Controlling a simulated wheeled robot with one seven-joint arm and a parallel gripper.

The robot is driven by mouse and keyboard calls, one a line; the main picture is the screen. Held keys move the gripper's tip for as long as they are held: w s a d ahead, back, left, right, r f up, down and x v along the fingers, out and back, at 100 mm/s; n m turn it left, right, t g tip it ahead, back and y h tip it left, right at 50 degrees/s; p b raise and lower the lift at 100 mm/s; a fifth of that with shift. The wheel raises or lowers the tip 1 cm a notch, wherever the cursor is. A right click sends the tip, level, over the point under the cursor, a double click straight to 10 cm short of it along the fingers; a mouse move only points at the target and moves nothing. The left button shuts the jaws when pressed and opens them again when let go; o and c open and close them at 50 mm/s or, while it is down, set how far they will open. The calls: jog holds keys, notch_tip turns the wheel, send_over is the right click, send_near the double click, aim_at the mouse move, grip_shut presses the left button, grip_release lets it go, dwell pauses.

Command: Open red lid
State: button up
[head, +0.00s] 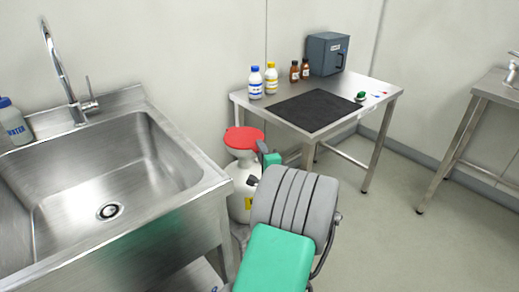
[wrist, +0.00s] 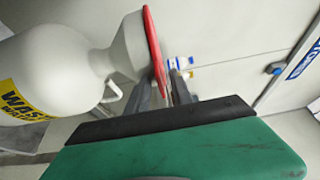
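The red lid (head: 244,138) lies flat over the wide mouth of a white waste container (head: 240,175) on the floor between the sink and the table. In the wrist view the red lid (wrist: 154,45) shows edge-on against the container's flared neck (wrist: 122,50). My gripper (head: 257,163) is at the lid's right side. In the wrist view my gripper (wrist: 165,92) has its two fingers apart, with the lid's edge reaching between them. Whether either finger touches the lid is unclear. My arm hides part of the container in the head view.
A steel sink (head: 115,170) stands close on the left. A steel table (head: 375,88) behind holds bottles (head: 271,78), a grey box (head: 327,53), a black mat (head: 312,110) and a green-topped item (head: 360,97). The floor on the right is clear.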

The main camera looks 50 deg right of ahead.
jog(key=shift+w+d, duration=0.3)
jog(key=shift+w, duration=0.1)
grip_shut()
jog(key=shift+r, duration=0.1)
dwell(1.1)
